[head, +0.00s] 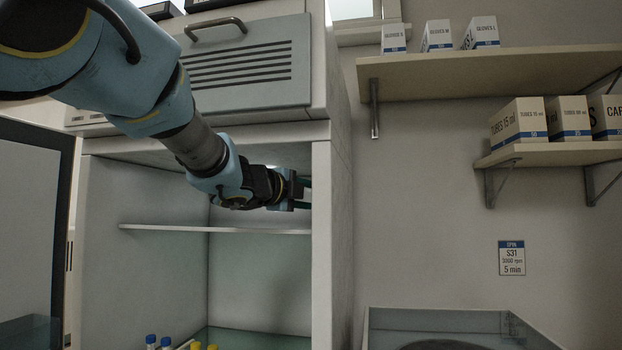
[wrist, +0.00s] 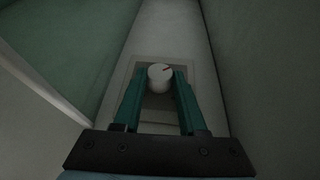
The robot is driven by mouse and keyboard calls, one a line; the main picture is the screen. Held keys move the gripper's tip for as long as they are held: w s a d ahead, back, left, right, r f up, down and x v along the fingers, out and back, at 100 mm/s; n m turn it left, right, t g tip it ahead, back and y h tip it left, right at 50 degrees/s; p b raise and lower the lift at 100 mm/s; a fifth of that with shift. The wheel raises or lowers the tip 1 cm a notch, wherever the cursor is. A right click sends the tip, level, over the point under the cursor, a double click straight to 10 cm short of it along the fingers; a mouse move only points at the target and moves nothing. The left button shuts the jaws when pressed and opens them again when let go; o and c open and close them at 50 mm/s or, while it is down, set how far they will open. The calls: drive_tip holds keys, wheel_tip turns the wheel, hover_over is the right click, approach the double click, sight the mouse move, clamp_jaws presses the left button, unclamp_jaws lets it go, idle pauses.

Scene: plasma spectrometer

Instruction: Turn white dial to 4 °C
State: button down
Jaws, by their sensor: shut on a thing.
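The white dial (wrist: 160,77) shows in the wrist view, standing out from a grey square plate (wrist: 143,67) on a narrow pale wall. It has a dark reddish pointer mark on its face, aimed toward the upper right. The numbers around it are too dark and small to read. My gripper (wrist: 160,85) has its two green fingers on either side of the dial, shut on it. In the head view, my gripper (head: 305,193) is inside the open cabinet, at the inner right wall near the top; the dial is hidden there.
The open cabinet (head: 321,250) has a thin shelf (head: 215,229) just below my gripper. Tubes with blue and yellow caps (head: 151,340) stand at its bottom. Its open door (head: 30,220) is at the left. Wall shelves (head: 480,72) with boxes are at the right.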

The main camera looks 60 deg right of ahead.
drive_tip(key=shift+r+y+p, duration=0.4)
drive_tip(key=shift+r+p, duration=0.05)
drive_tip(key=shift+p, duration=0.55)
drive_tip(key=shift+f+n+y+p, duration=0.25)
drive_tip(key=shift+n+y+p, duration=0.05)
drive_tip(key=shift+p, duration=0.05)
drive_tip(key=shift+c, duration=2.3)
unclamp_jaws()
drive_tip(key=b+v, duration=0.3)
drive_tip(key=v, duration=0.7)
drive_tip(key=shift+a, duration=0.4)
